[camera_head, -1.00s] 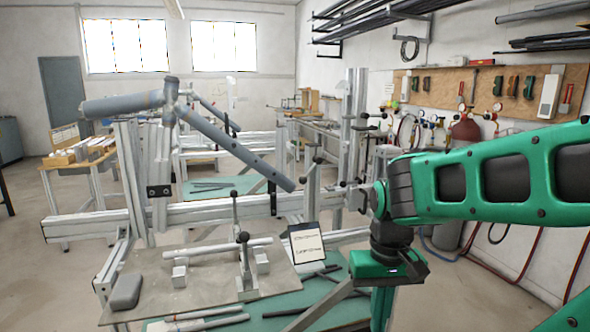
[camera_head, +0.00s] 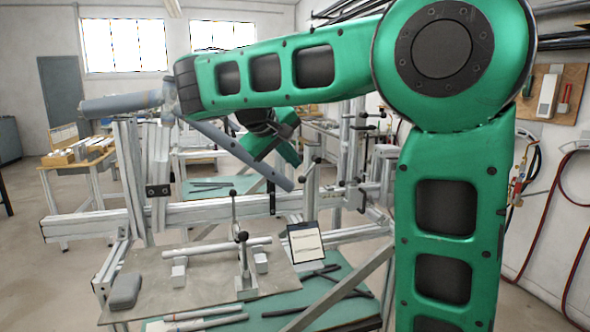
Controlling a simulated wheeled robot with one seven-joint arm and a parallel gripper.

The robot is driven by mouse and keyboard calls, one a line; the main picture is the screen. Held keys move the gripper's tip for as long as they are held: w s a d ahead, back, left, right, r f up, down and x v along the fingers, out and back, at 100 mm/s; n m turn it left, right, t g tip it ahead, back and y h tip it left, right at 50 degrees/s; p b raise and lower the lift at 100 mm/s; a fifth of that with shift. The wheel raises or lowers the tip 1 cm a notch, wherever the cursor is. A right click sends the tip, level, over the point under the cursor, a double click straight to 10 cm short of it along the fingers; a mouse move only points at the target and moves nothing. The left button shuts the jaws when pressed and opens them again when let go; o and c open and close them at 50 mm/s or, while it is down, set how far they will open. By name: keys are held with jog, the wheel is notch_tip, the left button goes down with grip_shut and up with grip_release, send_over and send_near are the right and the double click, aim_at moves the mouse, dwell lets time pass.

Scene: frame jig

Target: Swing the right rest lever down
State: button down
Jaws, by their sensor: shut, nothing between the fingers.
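The frame jig has a long grey rail (camera_head: 190,214) with upright posts. A thick grey-blue tube (camera_head: 120,104) and a slanting tube (camera_head: 240,153) are held on it. Several ball-knobbed levers show. One dark upright lever (camera_head: 234,208) stands at the plate's back edge, and a pale one (camera_head: 244,262) stands in front of it. Another knobbed lever (camera_head: 312,168) stands farther right by the rail. I cannot tell which is the right rest lever. My green arm reaches left across the upper picture, then folds back behind itself. My gripper's fingers do not show.
A grey plate (camera_head: 190,283) carries a tube on small blocks and a dark grey block (camera_head: 126,290). A small sign (camera_head: 306,242) stands right of the plate. Dark bars lie on a green surface (camera_head: 345,290). My arm covers much of the right side.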

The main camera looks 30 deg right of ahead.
jog(key=w+a+r+t+h, duration=0.1)
jog(key=a+r, duration=0.4)
jog(key=a, duration=0.1)
send_near(309, 169)
jog(key=shift+w+d+f, duration=1.25)
jog(key=shift+w+f, duration=0.25)
jog(key=shift+w, duration=0.5)
jog(key=shift+s+d+f+n, duration=0.3)
jog(key=shift+d+f, duration=0.2)
jog(key=shift+f, duration=0.1)
jog(key=shift+d, duration=0.15)
jog(key=shift+f+h, duration=0.1)
jog(key=shift+h, duration=0.2)
